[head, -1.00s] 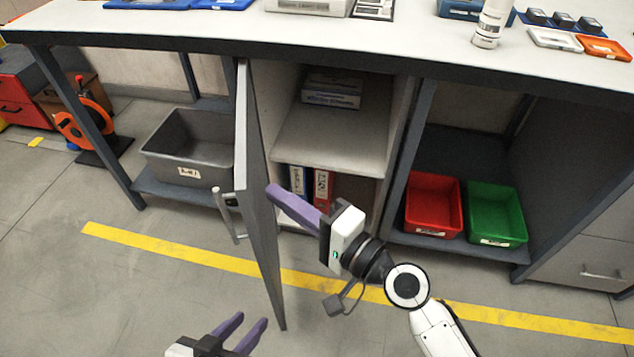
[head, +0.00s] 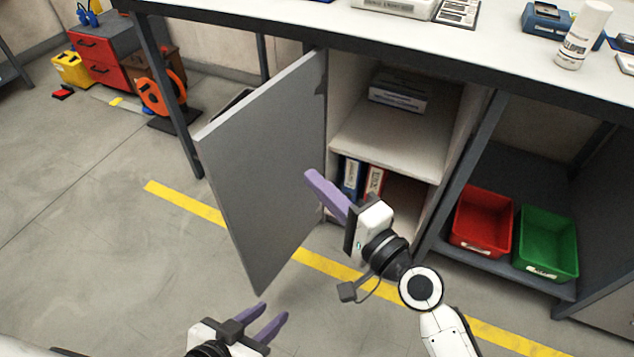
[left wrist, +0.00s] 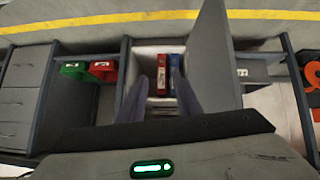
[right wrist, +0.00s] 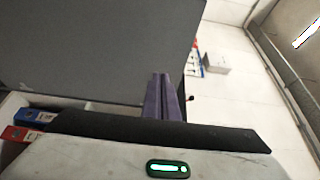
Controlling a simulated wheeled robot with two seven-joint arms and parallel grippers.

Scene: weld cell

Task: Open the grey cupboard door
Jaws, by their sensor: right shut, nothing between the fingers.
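The grey cupboard door (head: 265,170) stands wide open in the head view, swung out to the left with its plain inner face showing. Its handle is hidden behind it. The door also shows in the left wrist view (left wrist: 210,60) and fills the upper left of the right wrist view (right wrist: 90,50). My right gripper (head: 312,177) is shut and empty, on the inner side of the door before the cupboard opening; I cannot tell whether it touches the door. My left gripper (head: 274,311) is open and empty, low in front, below the door's bottom corner.
Inside the cupboard are a shelf (head: 390,145), boxes (head: 398,93) and blue and red binders (head: 374,180). Red (head: 483,222) and green (head: 547,243) bins stand on the lower shelf to the right. An orange reel (head: 160,95) stands at the left.

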